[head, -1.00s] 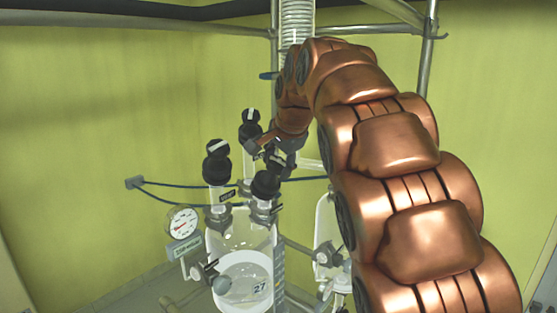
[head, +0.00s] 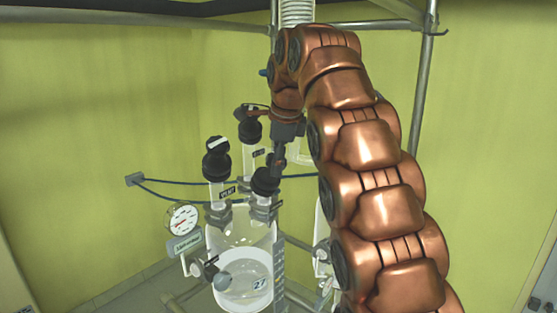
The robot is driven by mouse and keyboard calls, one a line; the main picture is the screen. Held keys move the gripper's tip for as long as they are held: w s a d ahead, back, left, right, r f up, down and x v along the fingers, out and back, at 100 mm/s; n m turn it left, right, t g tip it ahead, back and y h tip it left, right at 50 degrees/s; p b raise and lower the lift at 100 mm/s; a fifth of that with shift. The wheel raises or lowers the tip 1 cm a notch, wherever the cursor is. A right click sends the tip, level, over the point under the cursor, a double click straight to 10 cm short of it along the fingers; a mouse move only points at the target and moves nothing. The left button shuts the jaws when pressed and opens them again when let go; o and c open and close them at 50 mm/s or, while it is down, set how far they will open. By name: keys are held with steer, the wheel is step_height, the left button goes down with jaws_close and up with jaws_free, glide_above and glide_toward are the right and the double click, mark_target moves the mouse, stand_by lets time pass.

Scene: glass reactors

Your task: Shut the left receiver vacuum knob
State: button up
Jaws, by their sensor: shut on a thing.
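The left receiver (head: 240,231) is a clear glass vessel marked 27, with three black-knobbed valves on top. The front left knob (head: 216,160) has a white bar on top and a label that seems to read VENT.
A round gauge (head: 183,219) stands left of the receiver. Blue hoses (head: 180,185) run behind the valves to a wall fitting (head: 134,180). A second glass vessel (head: 322,235) is partly hidden by my arm. Metal frame bars (head: 120,23) cross above. Free room lies to the left.

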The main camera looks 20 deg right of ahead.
steer(key=shift+r+m, duration=0.1)
steer(key=shift+m, duration=0.4)
steer(key=shift+a, duration=0.1)
steer(key=o, duration=1.2)
steer(key=shift+w, duration=0.1)
steer(key=shift+c, duration=0.2)
